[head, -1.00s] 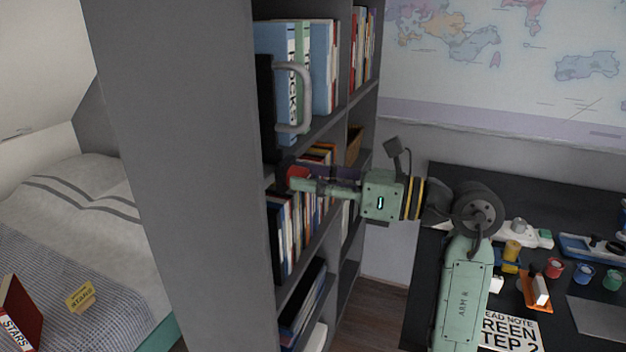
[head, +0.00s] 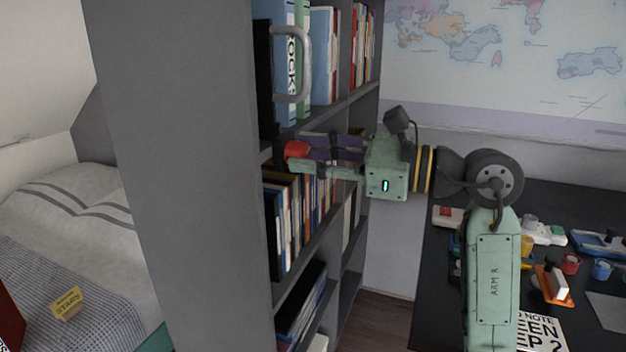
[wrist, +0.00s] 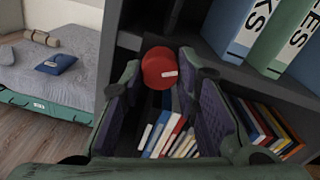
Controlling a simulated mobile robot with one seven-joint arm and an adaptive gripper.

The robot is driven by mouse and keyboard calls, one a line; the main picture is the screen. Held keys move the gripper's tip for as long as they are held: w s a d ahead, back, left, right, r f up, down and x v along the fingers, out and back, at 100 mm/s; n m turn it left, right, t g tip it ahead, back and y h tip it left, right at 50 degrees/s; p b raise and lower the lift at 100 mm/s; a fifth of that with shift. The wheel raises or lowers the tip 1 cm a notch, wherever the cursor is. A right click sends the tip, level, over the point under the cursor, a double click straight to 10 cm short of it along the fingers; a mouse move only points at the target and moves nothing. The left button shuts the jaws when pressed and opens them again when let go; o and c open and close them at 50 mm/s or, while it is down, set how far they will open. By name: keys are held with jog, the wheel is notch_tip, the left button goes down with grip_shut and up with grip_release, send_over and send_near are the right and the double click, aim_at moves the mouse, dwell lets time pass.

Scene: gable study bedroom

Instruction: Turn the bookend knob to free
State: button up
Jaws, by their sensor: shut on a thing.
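The red round knob (head: 297,149) sits at the front edge of the bookcase, just below the upper shelf with the binders. It also shows in the wrist view (wrist: 160,66), where it carries a short white mark pointing to the right. My gripper (head: 296,156) reaches in from the right and is shut on the knob. In the wrist view its two fingers, with purple inner pads, lie on either side of the knob. A black upright panel with a grey handle (head: 305,65) stands above the knob, at the left end of the binders. The fingers partly hide the knob's sides.
Blue and green binders (head: 322,55) stand on the upper shelf. Several books (head: 283,228) fill the shelf below, close under my gripper. The bookcase side panel (head: 175,180) is to the left. A cluttered dark desk (head: 420,300) stands at the right.

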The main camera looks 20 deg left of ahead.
jog(key=n+b, duration=0.5)
jog(key=n, duration=0.1)
jog(key=shift+f, duration=0.1)
jog(key=n+b, duration=0.2)
jog(key=n, duration=0.3)
jog(key=shift+n+t+b, duration=0.3)
jog(key=shift+n+b, duration=0.1)
jog(key=shift+r, duration=0.2)
jog(key=o, duration=1.2)
jog(key=shift+c, duration=0.2)
jog(key=d, duration=1.2)
jog(key=shift+s+r, duration=0.2)
jog(key=shift+s, duration=0.05)
